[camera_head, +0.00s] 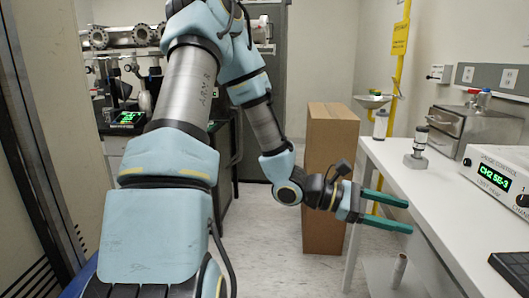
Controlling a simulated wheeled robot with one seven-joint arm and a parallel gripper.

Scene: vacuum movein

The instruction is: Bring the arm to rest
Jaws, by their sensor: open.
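My gripper (386,210) is at the right of centre in the head view, at the end of my pale blue and grey arm (270,130). Its two green fingers are apart and point right, with nothing between them. The arm reaches up from the lower left, bends at the top and comes down to the gripper. The fingers are at the left edge of the white bench (440,200) in the picture. I cannot tell whether they touch it.
A tall cardboard box (331,135) stands behind the gripper. On the bench are a small grey device (416,158), a metal case (465,128), a display unit (495,180) and a keyboard (513,270). A yellow pole (398,70) stands behind the bench. Lab equipment (125,85) is at the back left.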

